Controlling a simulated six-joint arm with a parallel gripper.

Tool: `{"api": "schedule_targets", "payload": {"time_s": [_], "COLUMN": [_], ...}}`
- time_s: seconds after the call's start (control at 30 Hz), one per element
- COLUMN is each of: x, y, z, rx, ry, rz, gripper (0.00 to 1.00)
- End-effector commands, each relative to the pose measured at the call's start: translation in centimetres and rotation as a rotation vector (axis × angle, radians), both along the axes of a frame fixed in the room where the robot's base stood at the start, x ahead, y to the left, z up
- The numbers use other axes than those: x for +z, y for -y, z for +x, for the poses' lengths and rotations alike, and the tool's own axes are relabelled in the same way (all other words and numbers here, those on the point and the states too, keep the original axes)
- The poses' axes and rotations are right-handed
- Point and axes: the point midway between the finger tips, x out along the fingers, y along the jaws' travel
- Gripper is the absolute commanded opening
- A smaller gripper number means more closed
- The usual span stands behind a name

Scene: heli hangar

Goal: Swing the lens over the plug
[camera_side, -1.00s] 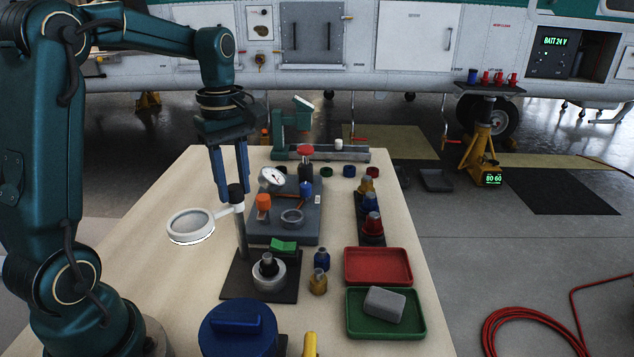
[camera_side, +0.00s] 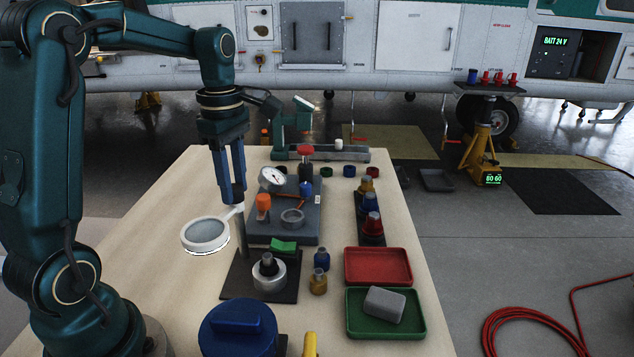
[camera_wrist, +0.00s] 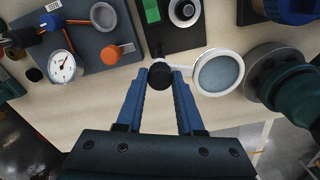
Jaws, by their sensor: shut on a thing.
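The magnifying lens (camera_side: 206,234), a round pale-framed glass on a short white arm, hangs over bare bench left of the stand's post (camera_side: 242,237). It also shows in the wrist view (camera_wrist: 219,73), right of my fingers. My gripper (camera_side: 233,196) points down at the post top, its blue fingers shut on the black knob (camera_wrist: 161,75) where the lens arm meets the post. The dark plug (camera_side: 268,264) sits in a pale ring on the black base plate (camera_side: 233,280), right of and nearer the camera than the lens. The lens is not above the plug.
A green block (camera_side: 284,246) lies behind the plug; blue and brass fittings stand to its right. The grey plate (camera_side: 300,230) with a dial gauge (camera_side: 272,179) is beyond. Red (camera_side: 378,281) and green (camera_side: 410,326) trays are at right; a blue lidded pot (camera_side: 238,329) stands in front.

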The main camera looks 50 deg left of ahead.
Motion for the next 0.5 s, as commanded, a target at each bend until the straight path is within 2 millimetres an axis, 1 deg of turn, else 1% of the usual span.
{"api": "schedule_targets", "payload": {"time_s": [0.5], "x": [0.16], "y": [0.0], "z": [-0.03], "rx": [0.49], "ry": [0.002], "rz": [0.001], "gripper": [0.0]}}
